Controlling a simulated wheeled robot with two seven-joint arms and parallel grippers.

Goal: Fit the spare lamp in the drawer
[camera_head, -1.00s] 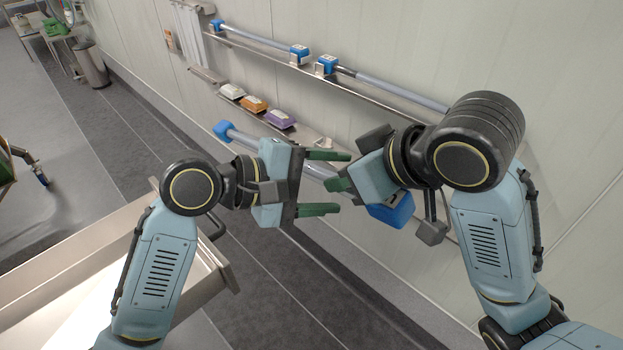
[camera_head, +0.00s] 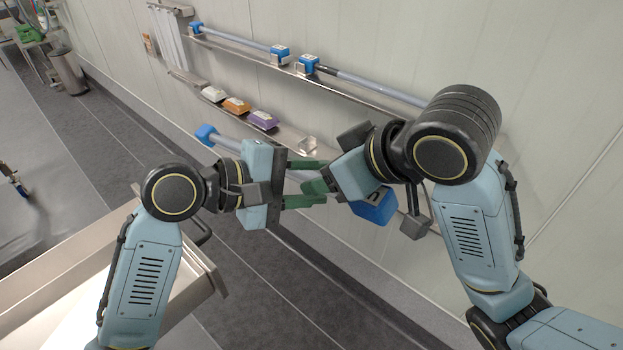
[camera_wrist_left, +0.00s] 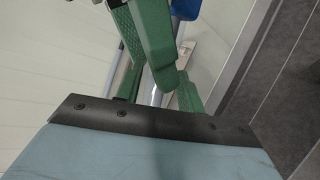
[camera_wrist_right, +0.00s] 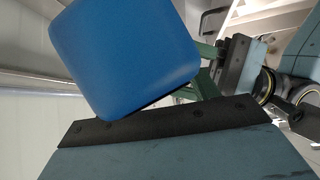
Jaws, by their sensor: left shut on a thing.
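A lamp tube with blue end caps runs slantwise past the wall in the head view; its far cap (camera_head: 205,134) is left of my left gripper and its near cap (camera_head: 374,208) is below my right gripper. My left gripper (camera_head: 308,182) is shut on the lamp tube; its green fingers and the grey tube (camera_wrist_left: 157,91) show in the left wrist view. My right gripper (camera_head: 316,187) meets the left fingers; its fingers are mostly hidden. The near cap (camera_wrist_right: 125,55) fills much of the right wrist view. The metal drawer (camera_head: 185,290) stands open at lower left, its inside partly hidden by my left arm.
Further lamps with blue ends (camera_head: 240,41) lie on the wall rail above. A lower shelf (camera_head: 285,137) holds white, orange (camera_head: 236,105) and purple (camera_head: 263,120) packets. A bin (camera_head: 68,72) stands far left. Dark floor between drawer and wall is clear.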

